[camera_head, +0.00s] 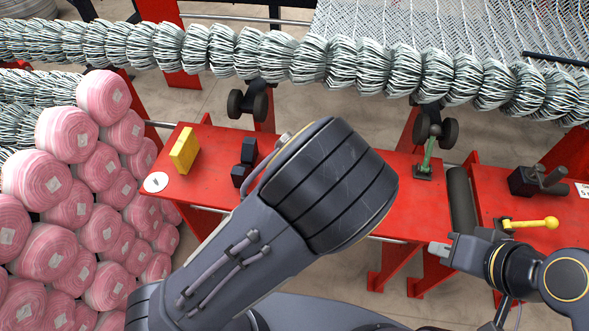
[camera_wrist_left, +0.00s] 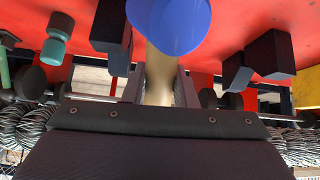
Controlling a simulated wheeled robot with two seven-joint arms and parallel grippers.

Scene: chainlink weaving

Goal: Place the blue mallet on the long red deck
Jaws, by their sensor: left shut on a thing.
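The blue mallet shows in the left wrist view, with its rounded blue head (camera_wrist_left: 170,22) at the top and its tan handle (camera_wrist_left: 158,72) below. My left gripper (camera_wrist_left: 159,90) is shut on the handle. In the head view my left arm hides this gripper and the mallet. The long red deck (camera_head: 213,182) runs across the middle of the head view, partly covered by my arm. It appears behind the mallet in the left wrist view; the gap between them is unclear. My right gripper (camera_head: 440,248) is at the right, in front of the deck; its finger opening is unclear.
A yellow block (camera_head: 184,150), dark blocks (camera_head: 240,175) and a white disc (camera_head: 156,182) sit at the deck's left end. A green tool (camera_head: 424,160) stands near its right end, beside a dark roller (camera_head: 461,200). Pink rolls (camera_head: 67,132) are stacked left.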

